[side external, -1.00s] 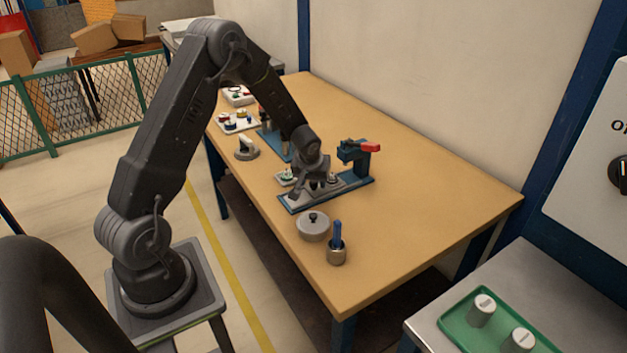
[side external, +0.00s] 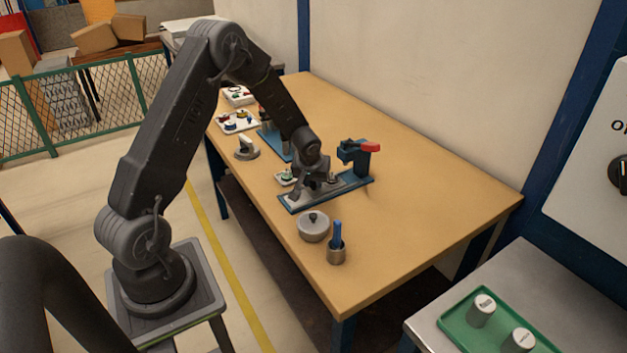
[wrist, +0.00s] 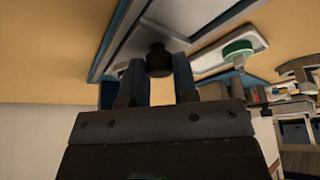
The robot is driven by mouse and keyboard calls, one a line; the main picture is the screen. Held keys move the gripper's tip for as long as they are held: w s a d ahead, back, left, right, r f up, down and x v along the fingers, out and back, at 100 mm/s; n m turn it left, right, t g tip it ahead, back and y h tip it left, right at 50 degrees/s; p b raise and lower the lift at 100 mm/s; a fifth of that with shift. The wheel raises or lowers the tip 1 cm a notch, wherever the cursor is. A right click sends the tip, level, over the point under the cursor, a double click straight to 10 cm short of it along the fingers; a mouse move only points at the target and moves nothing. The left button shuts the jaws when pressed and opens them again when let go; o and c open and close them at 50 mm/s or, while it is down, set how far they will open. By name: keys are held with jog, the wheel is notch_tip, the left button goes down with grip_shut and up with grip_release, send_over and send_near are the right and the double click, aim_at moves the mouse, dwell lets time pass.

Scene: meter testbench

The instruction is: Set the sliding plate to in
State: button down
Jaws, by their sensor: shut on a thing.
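The sliding plate (wrist: 185,16) shows in the wrist view as a light grey plate on a blue-edged base, with a dark round knob (wrist: 159,60). My gripper (wrist: 158,76) has its two fingers on either side of this knob and is shut on it. In the side view my gripper (side external: 309,190) is low over the left part of the blue base (side external: 296,205). It hides most of the plate there, so how far the plate is slid cannot be told.
A blue clamp with a red handle (side external: 369,147) stands at the base's right end. A grey lidded pot (side external: 313,228) and a cup with a blue-handled tool (side external: 336,254) stand in front. A small tray (side external: 287,177) lies close on the left. The table's right side is clear.

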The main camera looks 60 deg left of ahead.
aim_at(330, 178)
jog(key=shift+w, duration=2.55)
jog(key=c, duration=0.9)
grip_release()
jog(key=v, duration=1.4)
